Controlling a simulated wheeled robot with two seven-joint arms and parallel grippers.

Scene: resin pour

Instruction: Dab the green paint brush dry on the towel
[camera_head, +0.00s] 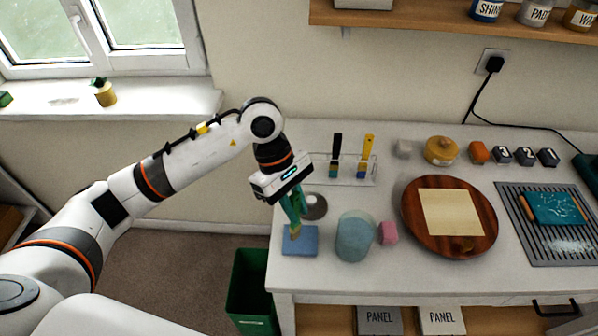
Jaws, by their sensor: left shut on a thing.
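My left gripper (291,204) is shut on the green paint brush (294,217) at the left end of the worktop. The brush points down, with its pale tip over the folded blue towel (301,246). The tip overlaps the towel's upper part in the picture; I cannot tell whether it touches. The gripper hides much of the handle. The towel lies flat near the worktop's left front corner. My right gripper is not in view.
A bluish jar (354,238) stands right of the towel, beside a pink block (388,233). A round dark grey item (315,207) lies behind the towel. A rack (345,171) holds black and yellow brushes. A wooden turntable (480,241) carries a pale panel. A green bin (250,290) stands below.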

